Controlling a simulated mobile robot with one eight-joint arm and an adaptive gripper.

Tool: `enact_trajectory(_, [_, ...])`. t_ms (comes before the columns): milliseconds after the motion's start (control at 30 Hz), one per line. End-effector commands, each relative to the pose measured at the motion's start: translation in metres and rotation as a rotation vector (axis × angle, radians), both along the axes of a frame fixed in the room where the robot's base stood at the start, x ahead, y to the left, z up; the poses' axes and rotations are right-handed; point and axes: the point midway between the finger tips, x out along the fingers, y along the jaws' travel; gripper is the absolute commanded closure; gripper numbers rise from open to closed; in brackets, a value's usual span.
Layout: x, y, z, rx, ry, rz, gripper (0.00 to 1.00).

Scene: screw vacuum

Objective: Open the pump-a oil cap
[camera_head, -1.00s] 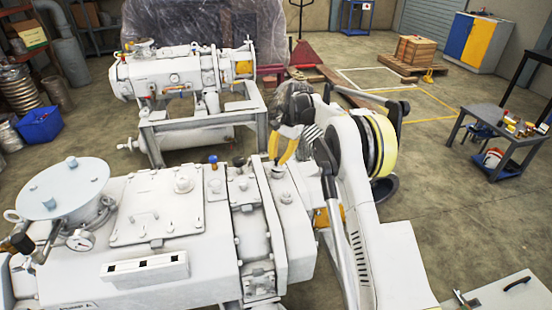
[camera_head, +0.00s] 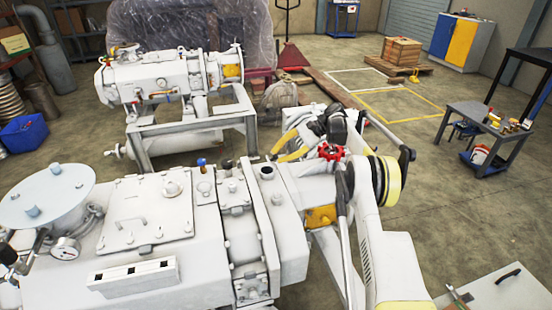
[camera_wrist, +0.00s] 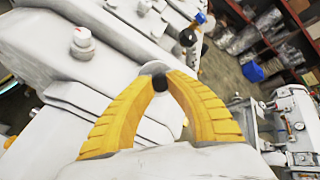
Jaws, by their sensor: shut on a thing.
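The white pump (camera_head: 150,245) fills the lower left of the head view. A short round port (camera_head: 267,172) stands on its top, with a dark top face too small to read clearly. My gripper (camera_head: 272,153) is above and behind this port, apart from it, with its yellow fingers slanting left.
A second white pump on a grey frame (camera_head: 190,125) stands behind. A blue-topped fitting (camera_head: 202,163) and a lidded plate (camera_head: 145,222) are on the near pump. A small table with items (camera_head: 490,120) is at the right. Open floor (camera_head: 440,190) lies between them.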

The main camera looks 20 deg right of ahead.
Motion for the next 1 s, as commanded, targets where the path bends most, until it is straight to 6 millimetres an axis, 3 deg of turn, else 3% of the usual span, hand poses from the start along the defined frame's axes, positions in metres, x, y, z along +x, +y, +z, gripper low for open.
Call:
enact_trajectory(600, [-0.0006,-0.0022,-0.0018,0.04,0.002,0.002,1.0])
enact_trajectory(633, [-0.0006,-0.0023,-0.0019,0.039,0.002,0.001,0.78])
enact_trajectory(700, [-0.0004,-0.0022,-0.0018,0.039,0.002,0.001,0.56])
enact_trajectory(1000, [-0.0002,-0.0022,-0.0004,0.04,0.0,0.001,0.56])
